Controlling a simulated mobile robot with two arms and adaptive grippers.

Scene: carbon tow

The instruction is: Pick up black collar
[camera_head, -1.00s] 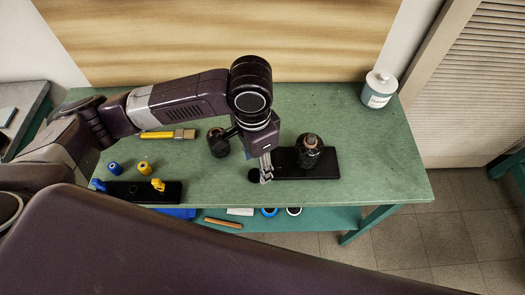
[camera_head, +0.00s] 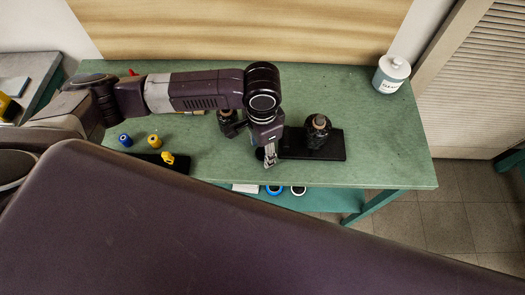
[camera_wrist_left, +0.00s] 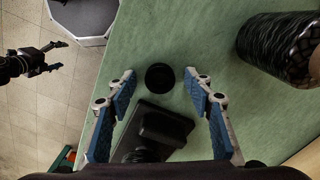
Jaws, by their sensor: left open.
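The black collar (camera_wrist_left: 159,77) shows in the left wrist view as a small black ring flat on the green table. In the head view the collar (camera_head: 259,153) is partly hidden beside my left gripper, just left of a black plate. My left gripper (camera_head: 271,163) is above the table at the collar. In the left wrist view its blue-padded fingers (camera_wrist_left: 159,88) are open, with the collar between and beyond the tips, apart from both. My right gripper (camera_wrist_left: 48,60) shows small at the left of that view, over the floor, with its fingers apart.
The black plate (camera_head: 335,151) carries a dark bottle-like spool (camera_head: 317,128). Another dark spool (camera_head: 228,122) stands behind my left gripper and shows large in the wrist view (camera_wrist_left: 272,45). Blue and yellow pieces (camera_head: 154,141) lie left. A white jar (camera_head: 391,75) stands at the back right.

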